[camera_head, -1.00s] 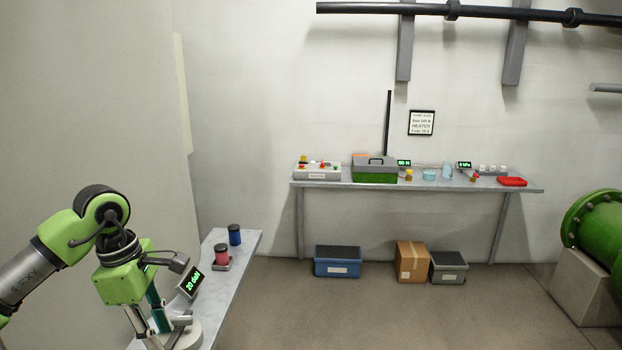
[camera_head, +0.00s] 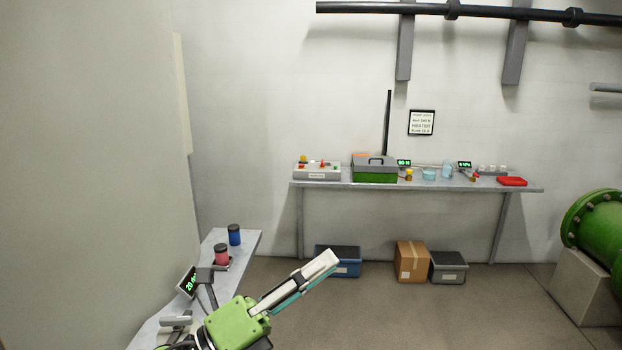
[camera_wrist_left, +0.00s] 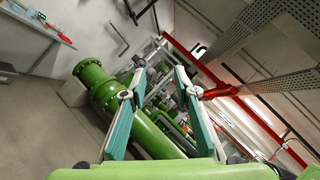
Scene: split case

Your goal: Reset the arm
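My left gripper (camera_head: 318,274) reaches in from the bottom of the head view, its fingers pointing up and right over the floor. In the left wrist view the two teal-sided fingers (camera_wrist_left: 157,78) stand apart with nothing between them, so it is open and empty. Beyond them shows large green piping. My left arm's green wrist housing is at the bottom of the head view. My right gripper is in neither view.
The near side table (camera_head: 233,243) holds a blue jar (camera_head: 234,235), a red jar (camera_head: 222,254) and a tilted display (camera_head: 187,282). A blue bin (camera_head: 347,268) and cardboard box (camera_head: 411,262) stand on the floor.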

